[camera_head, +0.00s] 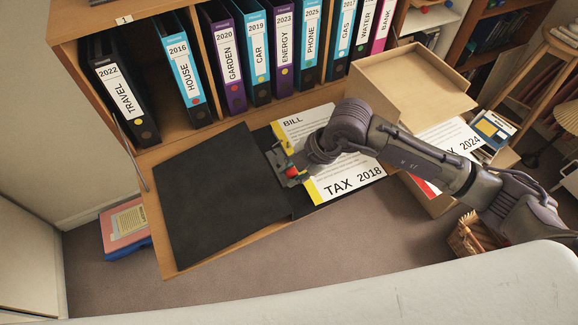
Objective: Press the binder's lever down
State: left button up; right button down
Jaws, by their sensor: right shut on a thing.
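An open black binder (222,195) lies on the wooden fold-down board, its bare cover to the left. Papers marked BILL and TAX 2018 (345,180) lie on its right side. The metal mechanism (276,156) sits near the binder's middle, with a red-tipped lever (292,171) at its lower end. My right gripper (297,168) reaches in from the right and is shut at the red-tipped lever; its fingers partly hide the lever and mechanism. My left gripper is not in view.
Upright binders stand on the shelf behind, such as TRAVEL (122,97) and HOUSE (185,75). An open cardboard box (405,85) and a TAX 2024 paper (450,140) are at the right. A wicker basket (465,238) stands on the floor.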

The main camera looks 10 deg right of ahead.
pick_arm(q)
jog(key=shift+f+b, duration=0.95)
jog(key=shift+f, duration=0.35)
pick_arm(e)
jog(key=shift+s+d+f+t, duration=0.15)
jog(key=shift+s+f+t, duration=0.3)
jog(key=shift+f+t, duration=0.25)
jog(key=shift+r, duration=0.1)
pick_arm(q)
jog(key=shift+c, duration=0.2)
